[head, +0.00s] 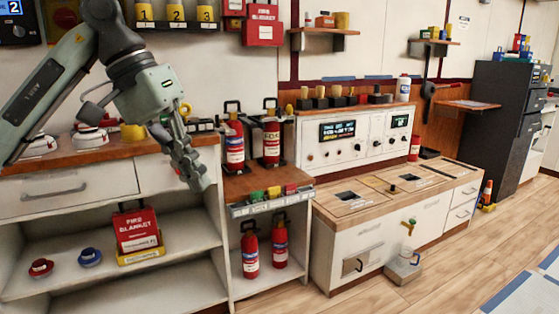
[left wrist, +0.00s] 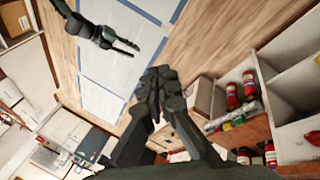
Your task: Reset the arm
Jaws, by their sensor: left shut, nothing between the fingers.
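My left arm comes in from the left in the head view and hangs over the counter. Its left gripper (head: 197,178) points down, shut and empty, in front of the cabinet edge. In the left wrist view the left gripper (left wrist: 158,78) has its fingertips together with nothing between them. My right gripper (left wrist: 128,46) shows in the left wrist view over the floor, its two fingers apart and empty. A row of coloured breakers (head: 273,193) sits at the front of the low wooden shelf, right of and below the left gripper.
Red extinguishers (head: 233,146) stand close to the right of the left gripper. A red fire blanket box (head: 137,229) and two knobs sit on the shelf below. A control panel (head: 350,134) and wooden-topped cabinet (head: 345,203) stand right.

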